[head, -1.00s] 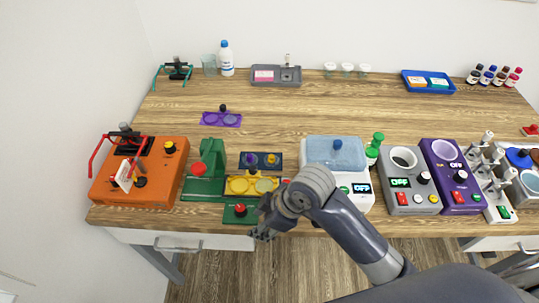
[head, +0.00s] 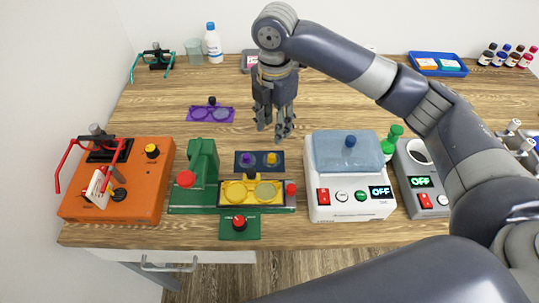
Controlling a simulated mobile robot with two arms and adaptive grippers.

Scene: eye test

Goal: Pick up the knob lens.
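A dark blue tray (head: 237,164) lies behind the yellow frame and holds two small lens-like pieces with knobs, a purple-knobbed one (head: 248,159) on the left and a yellow-knobbed one (head: 271,159) on the right. Which of them is the knob lens I cannot tell. My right gripper (head: 274,129) points down above the table, just behind and above this tray, fingers apart and empty. A yellow frame with two round lenses (head: 236,191) sits on the green device (head: 205,165). My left gripper is not in view.
A white device with a blue lid (head: 345,150) stands right of the tray. An orange box (head: 140,190) is at far left. The table's back middle is partly hidden by my arm; the area behind the tray is clear.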

